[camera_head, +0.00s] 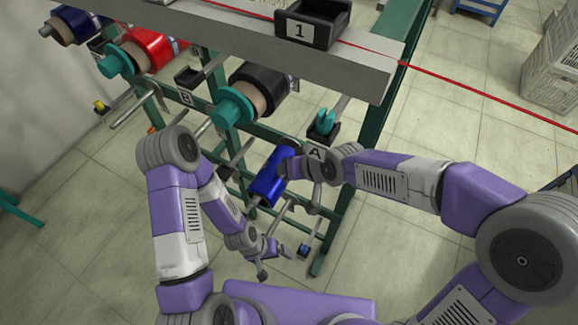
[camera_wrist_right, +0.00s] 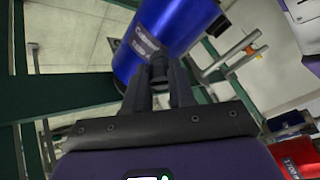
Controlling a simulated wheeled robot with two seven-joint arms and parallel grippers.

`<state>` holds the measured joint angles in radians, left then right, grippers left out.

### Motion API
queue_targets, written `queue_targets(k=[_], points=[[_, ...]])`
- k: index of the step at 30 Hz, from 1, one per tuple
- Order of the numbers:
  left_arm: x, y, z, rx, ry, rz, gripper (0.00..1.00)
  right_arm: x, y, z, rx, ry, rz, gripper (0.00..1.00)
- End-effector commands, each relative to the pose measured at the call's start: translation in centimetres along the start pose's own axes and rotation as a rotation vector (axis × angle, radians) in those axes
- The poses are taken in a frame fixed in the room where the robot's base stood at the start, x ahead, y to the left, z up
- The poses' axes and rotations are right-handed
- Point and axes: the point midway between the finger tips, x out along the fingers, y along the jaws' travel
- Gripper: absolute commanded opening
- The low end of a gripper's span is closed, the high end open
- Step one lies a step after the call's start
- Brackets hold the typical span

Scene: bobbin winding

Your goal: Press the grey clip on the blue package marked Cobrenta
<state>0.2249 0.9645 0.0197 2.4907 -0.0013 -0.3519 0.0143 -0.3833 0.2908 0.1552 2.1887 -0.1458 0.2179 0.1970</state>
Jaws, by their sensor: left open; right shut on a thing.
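The blue package (camera_head: 268,180) is a shiny blue cylinder in front of the green frame, tilted in the head view. In the right wrist view the blue package (camera_wrist_right: 165,38) shows a white printed label that seems to read Cobrenta. My right gripper (camera_head: 287,168) is at its upper right side. In the right wrist view the right gripper (camera_wrist_right: 160,82) is shut on a small dark grey piece, which looks like the grey clip (camera_wrist_right: 158,71), right at the package surface. Whether the clip is seated cannot be told. My left gripper (camera_head: 270,258) is open and empty, below the package.
The green rack (camera_head: 335,225) carries a black spool (camera_head: 262,85), a red spool (camera_head: 147,47) and a blue spool (camera_head: 72,25). A dark holder (camera_head: 323,131) with a teal piece is above my right wrist. A small dark tray (camera_head: 303,251) is low right.

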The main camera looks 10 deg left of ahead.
Motion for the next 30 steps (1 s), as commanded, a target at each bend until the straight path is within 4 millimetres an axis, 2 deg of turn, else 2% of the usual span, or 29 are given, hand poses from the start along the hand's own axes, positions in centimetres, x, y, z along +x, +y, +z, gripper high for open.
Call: queue_targets(k=[21,30], points=[[-3.5,1.3,0.1,0.0,0.0,0.0,1.0,-5.1,0.0,-1.4,0.001,0.002,0.001,0.0],[-3.6,1.3,0.1,0.0,0.0,0.0,1.0,-5.3,0.0,-1.4,-0.001,0.001,0.0,0.0]])
